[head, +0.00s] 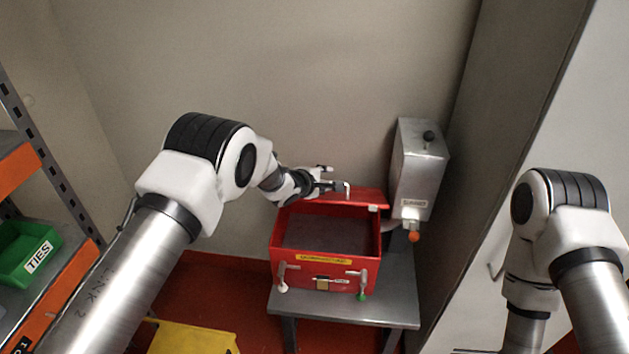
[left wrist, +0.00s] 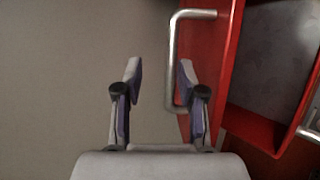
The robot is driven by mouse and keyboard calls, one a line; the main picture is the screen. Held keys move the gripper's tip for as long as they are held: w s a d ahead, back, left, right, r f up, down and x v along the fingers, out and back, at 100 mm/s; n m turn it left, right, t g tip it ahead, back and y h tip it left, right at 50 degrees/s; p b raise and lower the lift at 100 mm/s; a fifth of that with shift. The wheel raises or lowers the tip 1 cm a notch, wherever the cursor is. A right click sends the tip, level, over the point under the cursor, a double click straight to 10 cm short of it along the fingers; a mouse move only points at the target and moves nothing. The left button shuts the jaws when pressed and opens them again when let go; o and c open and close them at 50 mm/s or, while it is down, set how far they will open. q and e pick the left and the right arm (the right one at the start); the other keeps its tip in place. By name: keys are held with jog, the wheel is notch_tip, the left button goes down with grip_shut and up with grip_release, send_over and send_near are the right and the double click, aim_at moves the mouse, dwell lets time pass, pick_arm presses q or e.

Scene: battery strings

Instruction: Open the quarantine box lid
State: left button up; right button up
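The red quarantine box (head: 327,273) stands on a grey metal table, its yellow label facing me. Its lid (head: 366,196) is raised at the back, and the grey inside shows; the interior also shows in the left wrist view (left wrist: 278,50). A bent metal handle (left wrist: 173,60) is on the lid. My left gripper (head: 333,178) is at the raised lid, by the handle. In the left wrist view its fingers (left wrist: 160,75) are apart, and the handle's bar appears between them, close to the right finger. I cannot tell if they touch. My right gripper is out of view.
A grey metal dispenser (head: 418,165) with an orange knob stands right of the box. The table (head: 400,304) has little bare room. A green TIES bin (head: 28,250) sits on the left shelf. A yellow object (head: 190,338) is on the red floor.

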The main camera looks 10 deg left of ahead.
pick_arm(q)
jog(key=v, duration=0.8)
jog(key=shift+s, duration=0.1)
